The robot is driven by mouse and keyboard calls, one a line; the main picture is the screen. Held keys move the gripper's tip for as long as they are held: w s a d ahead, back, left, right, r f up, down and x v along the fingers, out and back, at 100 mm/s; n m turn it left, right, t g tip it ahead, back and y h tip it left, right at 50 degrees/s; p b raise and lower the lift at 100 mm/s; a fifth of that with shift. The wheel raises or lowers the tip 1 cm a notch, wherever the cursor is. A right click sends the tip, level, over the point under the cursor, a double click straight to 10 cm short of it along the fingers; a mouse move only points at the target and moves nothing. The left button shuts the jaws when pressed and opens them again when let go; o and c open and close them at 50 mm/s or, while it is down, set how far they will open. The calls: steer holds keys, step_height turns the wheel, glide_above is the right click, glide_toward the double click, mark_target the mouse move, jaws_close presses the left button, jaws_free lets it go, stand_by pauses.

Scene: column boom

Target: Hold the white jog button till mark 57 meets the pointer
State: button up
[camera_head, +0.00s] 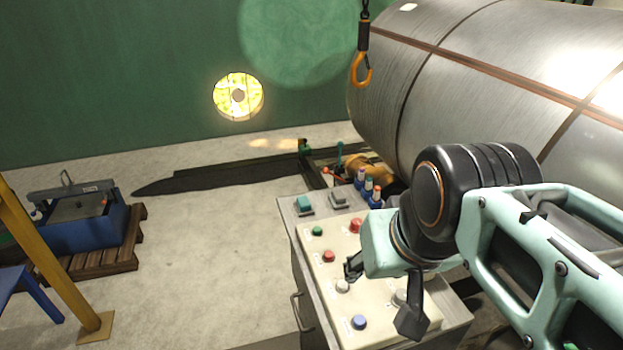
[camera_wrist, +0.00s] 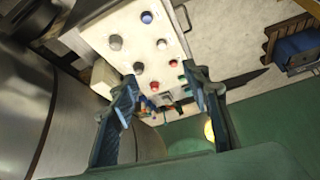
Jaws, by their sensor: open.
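A white button (camera_head: 342,286) sits on the cream panel of the control desk (camera_head: 345,245). The white button also shows in the wrist view (camera_wrist: 161,44), above the gap between the fingers. My gripper (camera_head: 382,293) is over the panel, jaws apart and empty. In the wrist view my gripper (camera_wrist: 160,78) has its two fingers spread on either side of the panel's lower part. I cannot tell from the views whether a fingertip touches the panel. I cannot make out mark 57 or the pointer in either view.
A blue button (camera_head: 359,322), a larger grey button (camera_head: 400,297), a red button (camera_head: 328,256) and a green button (camera_head: 317,231) share the panel. A large steel coil (camera_head: 480,70) lies behind. An orange hook (camera_head: 361,70) hangs beside it. Floor left of the desk is open.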

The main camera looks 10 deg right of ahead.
steer(key=shift+a, duration=0.1)
steer(key=shift+c, duration=0.6)
jaws_close()
stand_by(0.9)
